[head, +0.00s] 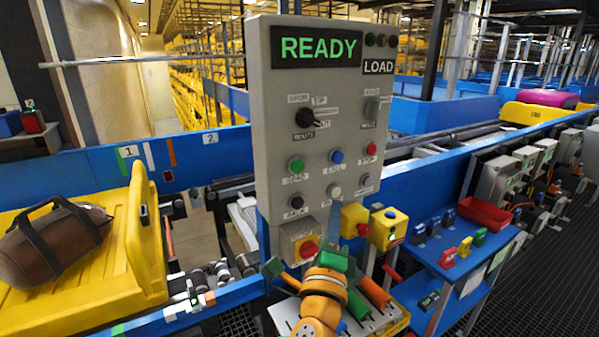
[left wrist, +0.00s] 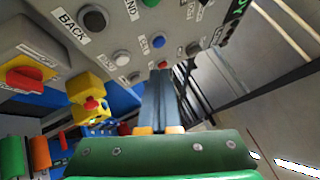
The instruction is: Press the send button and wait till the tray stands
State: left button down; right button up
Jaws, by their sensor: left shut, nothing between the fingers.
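The grey control panel (head: 318,110) fills the middle of the head view, its display (head: 315,46) showing READY in green above a LOAD sign (head: 378,67). The green send button (head: 296,165) is on the panel's left, beside a blue button (head: 336,156) and a red one (head: 371,149). The yellow tray (head: 125,285) is on the conveyor at the left with a brown bag (head: 55,245) in it. My left gripper (head: 329,215) is shut and empty, below the buttons; in the left wrist view its fingers (left wrist: 160,75) point toward the panel, below the blue button (left wrist: 157,41).
Another yellow box (head: 389,229) stands to the right. A blue shelf (head: 440,255) holds a red bin (head: 486,214). Blue conveyor walls run behind.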

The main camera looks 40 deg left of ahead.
aim_at(298, 166)
pick_arm(q)
jog(key=shift+t+y, duration=0.6)
jog(key=shift+y, duration=0.1)
jog(key=r, duration=0.1)
jog(key=s+r, duration=0.1)
jog(key=r, duration=0.1)
jog(key=s+r, duration=0.1)
jog(key=shift+d+r, duration=0.1)
jog(key=shift+r, duration=0.2)
jog(key=shift+w+a+b, duration=0.3)
jog(key=shift+w+a, duration=0.25)
jog(key=shift+a, duration=0.8)
jog(key=shift+w+a+b, duration=0.25)
jog(key=shift+w+a, duration=0.35)
jog(key=shift+a, duration=0.8)
jog(key=shift+w+a+b, duration=0.3)
jog(key=shift+w+a, duration=0.25)
jog(key=shift+a, duration=0.8)
jog(key=shift+w+a, duration=0.15)
jog(key=shift+a, duration=0.2)
